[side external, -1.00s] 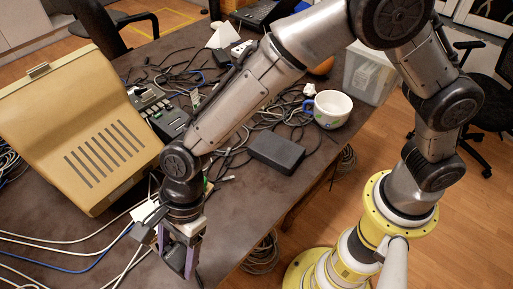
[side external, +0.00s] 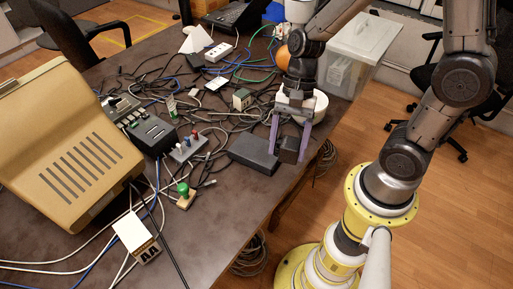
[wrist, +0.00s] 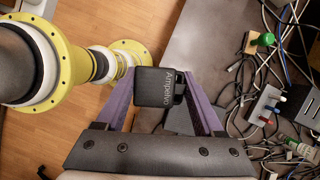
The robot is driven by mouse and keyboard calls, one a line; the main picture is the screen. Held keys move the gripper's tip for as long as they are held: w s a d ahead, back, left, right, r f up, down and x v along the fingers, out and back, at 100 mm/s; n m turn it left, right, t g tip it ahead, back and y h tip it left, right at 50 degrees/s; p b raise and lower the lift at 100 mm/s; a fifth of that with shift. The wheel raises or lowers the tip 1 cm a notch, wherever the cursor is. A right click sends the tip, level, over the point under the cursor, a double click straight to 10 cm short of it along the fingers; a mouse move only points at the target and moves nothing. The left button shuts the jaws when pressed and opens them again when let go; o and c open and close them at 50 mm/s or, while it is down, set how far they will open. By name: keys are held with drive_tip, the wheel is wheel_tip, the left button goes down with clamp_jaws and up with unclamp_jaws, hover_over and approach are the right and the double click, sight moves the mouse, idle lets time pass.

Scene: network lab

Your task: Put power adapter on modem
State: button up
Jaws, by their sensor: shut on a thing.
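My gripper (side external: 289,143) is shut on the power adapter (side external: 289,151), a small black block. In the wrist view the adapter (wrist: 154,87) shows between the purple fingers of my gripper (wrist: 152,78), with "Ampelvo" printed on it. A flat black box (side external: 254,152), which I take for the modem, lies on the table near the right edge. The adapter is by the box's right end in the side view; whether they touch I cannot tell. In the wrist view a dark part of the box (wrist: 180,121) shows behind the adapter, mostly hidden.
The white mug (side external: 319,106) is partly hidden behind my gripper. Cables and small devices (side external: 186,148) lie left of the box. A beige case (side external: 66,150) stands at the far left. The table's right edge is close to the adapter.

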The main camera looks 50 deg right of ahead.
drive_tip(key=d+r+m+t, duration=0.1)
drive_tip(key=d+m, duration=0.2)
drive_tip(key=d, duration=0.3)
hover_over(253, 152)
drive_tip(key=d, duration=0.2)
drive_tip(key=shift+m, duration=0.3)
wheel_tip(253, 152, down, 9)
drive_tip(key=shift+s+a+f, duration=0.15)
drive_tip(key=shift+f, duration=1.7)
drive_tip(key=shift+f, duration=0.15)
drive_tip(key=o, duration=1.5)
drive_tip(key=shift+o, duration=0.2)
